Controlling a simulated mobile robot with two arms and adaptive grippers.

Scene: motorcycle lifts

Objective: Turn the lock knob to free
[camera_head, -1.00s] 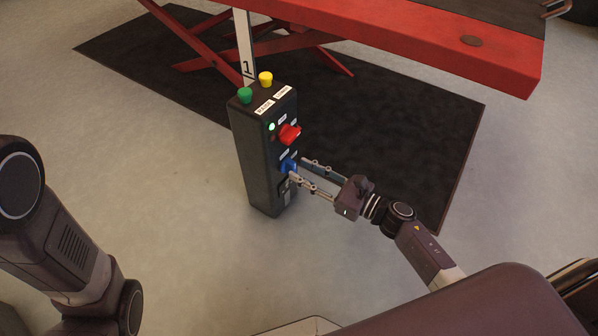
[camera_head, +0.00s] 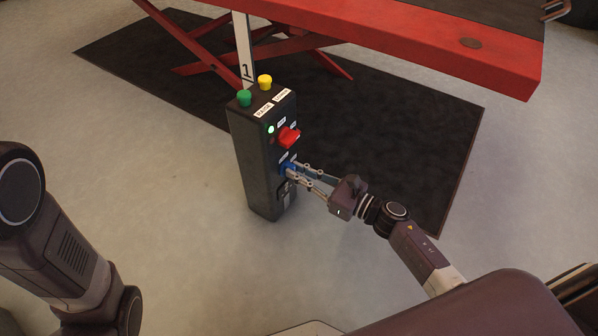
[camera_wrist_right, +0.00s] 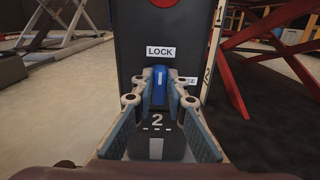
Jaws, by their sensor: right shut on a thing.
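The lock knob (camera_head: 286,169) is blue and sits on the front of a dark control box (camera_head: 252,160), below a red knob (camera_head: 289,137). In the right wrist view the blue knob (camera_wrist_right: 159,86) stands upright under a "LOCK" label (camera_wrist_right: 160,52); a second label to its right is partly hidden. My right gripper (camera_head: 293,173) is shut on the blue knob, with a finger on each side of it; its fingertips also show in the wrist view (camera_wrist_right: 160,98). My left arm shows at the left edge of the head view, but its gripper is out of view.
A green button (camera_head: 244,97) and a yellow button (camera_head: 265,82) top the box. A green lamp (camera_head: 270,129) is lit. A red lift (camera_head: 400,45) stands behind over a black mat (camera_head: 400,130). The floor left of the box is clear.

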